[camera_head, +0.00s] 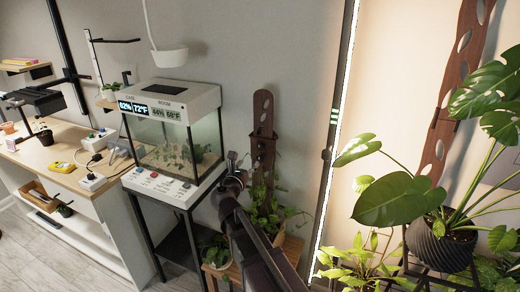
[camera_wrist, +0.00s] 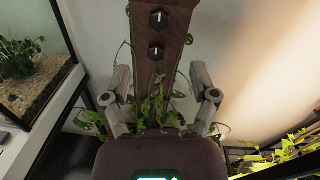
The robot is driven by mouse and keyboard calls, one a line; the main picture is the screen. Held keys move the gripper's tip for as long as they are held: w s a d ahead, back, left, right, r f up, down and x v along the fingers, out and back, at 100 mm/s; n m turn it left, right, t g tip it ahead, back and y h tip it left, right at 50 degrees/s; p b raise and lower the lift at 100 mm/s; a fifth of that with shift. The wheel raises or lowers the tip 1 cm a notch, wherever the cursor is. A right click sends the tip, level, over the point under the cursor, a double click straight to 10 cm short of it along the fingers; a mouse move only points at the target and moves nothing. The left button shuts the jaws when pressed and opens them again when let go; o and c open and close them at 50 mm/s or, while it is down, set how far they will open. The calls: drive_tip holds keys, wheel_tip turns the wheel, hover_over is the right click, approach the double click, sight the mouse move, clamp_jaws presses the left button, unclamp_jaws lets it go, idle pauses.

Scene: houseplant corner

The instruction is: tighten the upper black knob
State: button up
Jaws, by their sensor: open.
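The upper black knob (camera_wrist: 159,18) is hexagonal with a white mark and sits near the top of a dark wooden plank (camera_wrist: 158,85) in the wrist view. A second, lower black knob (camera_wrist: 156,52) with a similar white mark sits just below it. My gripper (camera_wrist: 161,78) is open, with one finger on each side of the plank's lower part. Nothing is between its fingers. In the picture both knobs lie above the fingertips. In the head view my gripper (camera_head: 238,165) is in front of the plank (camera_head: 263,110), and the knobs are too small to tell clearly.
A climbing plant (camera_head: 275,208) grows around the plank's lower part. A glass terrarium (camera_head: 178,145) on a black stand is close on the left. A pot with large leaves (camera_head: 440,240) stands on the right. Pale wall shows behind the plank.

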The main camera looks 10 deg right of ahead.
sight(259, 148)
drive_tip(key=x, duration=1.2)
clamp_jaws()
drive_tip(key=shift+d, duration=0.25)
drive_tip(key=shift+a, duration=0.2)
